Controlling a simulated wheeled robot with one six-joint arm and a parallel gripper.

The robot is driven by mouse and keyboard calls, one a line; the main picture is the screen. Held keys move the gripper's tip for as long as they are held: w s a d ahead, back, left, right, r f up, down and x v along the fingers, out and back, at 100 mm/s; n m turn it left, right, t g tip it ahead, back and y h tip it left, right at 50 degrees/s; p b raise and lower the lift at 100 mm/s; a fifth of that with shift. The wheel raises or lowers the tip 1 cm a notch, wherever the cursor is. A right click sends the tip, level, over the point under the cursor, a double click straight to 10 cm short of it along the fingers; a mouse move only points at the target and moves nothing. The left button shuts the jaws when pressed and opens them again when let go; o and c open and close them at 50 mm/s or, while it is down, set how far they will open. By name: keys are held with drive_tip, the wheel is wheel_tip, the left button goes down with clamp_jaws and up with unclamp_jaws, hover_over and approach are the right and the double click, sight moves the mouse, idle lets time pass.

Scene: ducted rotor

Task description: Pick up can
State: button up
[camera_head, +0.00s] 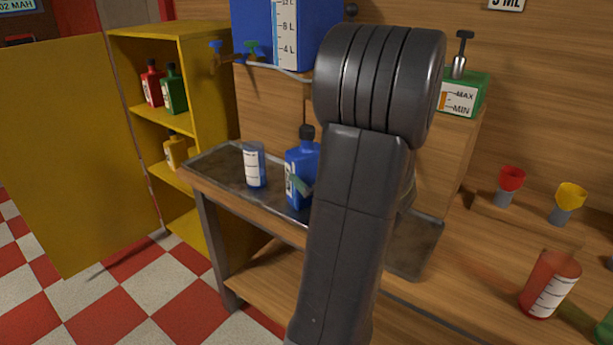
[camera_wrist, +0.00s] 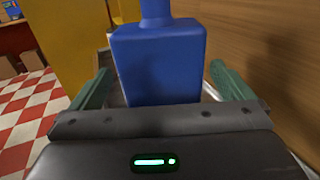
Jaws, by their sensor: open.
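A can with blue ends and a white label (camera_head: 255,166) stands upright on the metal tray in the head view, left of a blue bottle. The blue bottle (camera_head: 295,166) has a dark cap and fills the middle of the wrist view (camera_wrist: 160,65). My gripper (camera_wrist: 163,85) is open, with its green fingers to either side of the bottle in that view. I cannot tell whether they touch it. In the head view one green fingertip shows in front of the bottle; my arm hides the rest. I cannot make out the can in the wrist view.
The metal tray (camera_head: 222,160) lies on a wooden bench. A yellow cabinet (camera_head: 213,100) with red, green and yellow bottles stands open at left. A red can (camera_head: 550,285) and red and yellow funnels (camera_head: 510,180) (camera_head: 570,197) are at right. A blue tank (camera_head: 270,35) is above.

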drive_tip(key=x, duration=0.7)
drive_tip(key=shift+w+a, duration=0.15)
drive_tip(key=shift+w, duration=0.05)
drive_tip(key=shift+c, duration=0.2)
drive_tip(key=c, duration=1.1)
drive_tip(key=shift+c, duration=0.3)
drive_tip(key=shift+r, duration=0.1)
